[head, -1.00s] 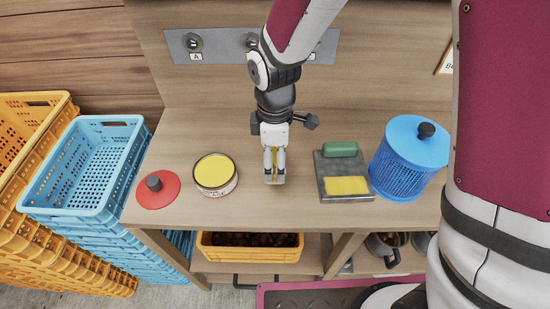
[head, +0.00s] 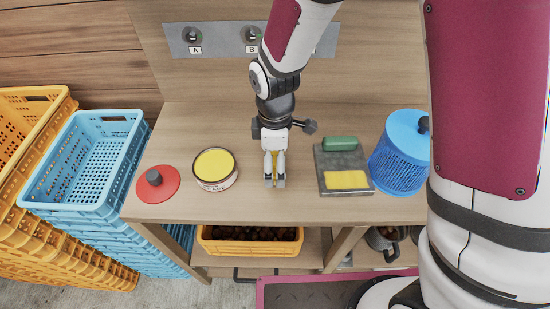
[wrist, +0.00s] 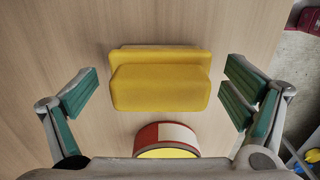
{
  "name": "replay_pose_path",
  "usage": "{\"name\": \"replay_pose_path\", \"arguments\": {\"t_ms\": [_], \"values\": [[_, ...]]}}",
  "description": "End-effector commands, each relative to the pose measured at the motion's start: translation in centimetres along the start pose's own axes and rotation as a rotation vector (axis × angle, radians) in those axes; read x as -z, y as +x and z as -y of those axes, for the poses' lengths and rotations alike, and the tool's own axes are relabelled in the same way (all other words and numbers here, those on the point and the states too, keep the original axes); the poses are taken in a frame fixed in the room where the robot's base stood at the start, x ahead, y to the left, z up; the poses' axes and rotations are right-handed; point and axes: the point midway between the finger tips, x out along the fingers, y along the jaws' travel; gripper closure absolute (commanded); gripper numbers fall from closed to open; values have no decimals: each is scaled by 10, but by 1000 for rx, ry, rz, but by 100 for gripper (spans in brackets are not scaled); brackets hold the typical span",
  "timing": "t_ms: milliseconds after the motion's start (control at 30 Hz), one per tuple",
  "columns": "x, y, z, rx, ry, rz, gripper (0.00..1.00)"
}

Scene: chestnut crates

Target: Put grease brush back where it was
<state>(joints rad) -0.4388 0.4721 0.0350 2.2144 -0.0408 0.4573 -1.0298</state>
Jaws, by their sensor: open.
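A yellow block-shaped piece, apparently the grease brush (wrist: 160,85), lies on the wooden bench between my fingers in the wrist view. It has a narrower raised ledge along its far side. In the head view it is mostly hidden behind my gripper (head: 274,181), which points down at the middle of the bench. My gripper also shows in the wrist view (wrist: 160,100); it is open, with a clear gap on each side of the yellow piece. A round can (head: 215,186) with a yellow top stands left of it; its red and white side shows in the wrist view (wrist: 150,136).
A grey tray (head: 327,162) with a green piece (head: 340,143) and a yellow patch (head: 347,180) lies to the right. A blue perforated drum (head: 398,170) stands beyond it. A red lid (head: 158,187) lies at the left. Bare bench surrounds my gripper.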

Motion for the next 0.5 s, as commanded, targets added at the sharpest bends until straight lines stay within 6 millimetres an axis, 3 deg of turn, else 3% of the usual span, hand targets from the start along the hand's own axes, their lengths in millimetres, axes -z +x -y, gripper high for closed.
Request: {"name": "replay_pose_path", "arguments": {"t_ms": [233,500], "values": [[1,-21,-2,-5,1,-3,5],[1,-77,-1,-6,0,-4,5]]}}
